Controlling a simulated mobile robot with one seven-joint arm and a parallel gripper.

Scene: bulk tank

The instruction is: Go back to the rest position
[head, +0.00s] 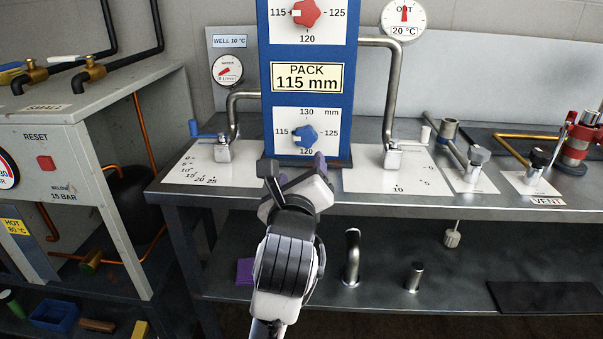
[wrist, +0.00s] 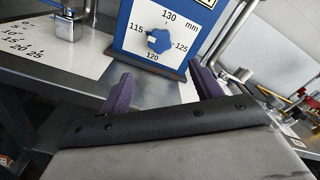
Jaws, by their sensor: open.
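My gripper (head: 296,170) is open and empty. It is in front of the lower edge of the blue panel (head: 266,90), just below the blue knob (head: 305,135). In the wrist view, the two purple fingers of my gripper (wrist: 160,84) stand apart, with the blue knob (wrist: 159,41) beyond and between them. The fingers do not appear to touch the knob. The knob's white mark faces left, towards 115. My arm reaches up from the bottom of the head view.
A red knob (head: 306,12) is above the "PACK 115 mm" sign (head: 307,78). Steel pipes (head: 389,110) flank the panel. Valves (head: 473,161) and a red fitting (head: 578,141) stand on the right of the bench. A grey cabinet (head: 120,90) stands at left. The lower shelf (head: 450,275) holds loose parts.

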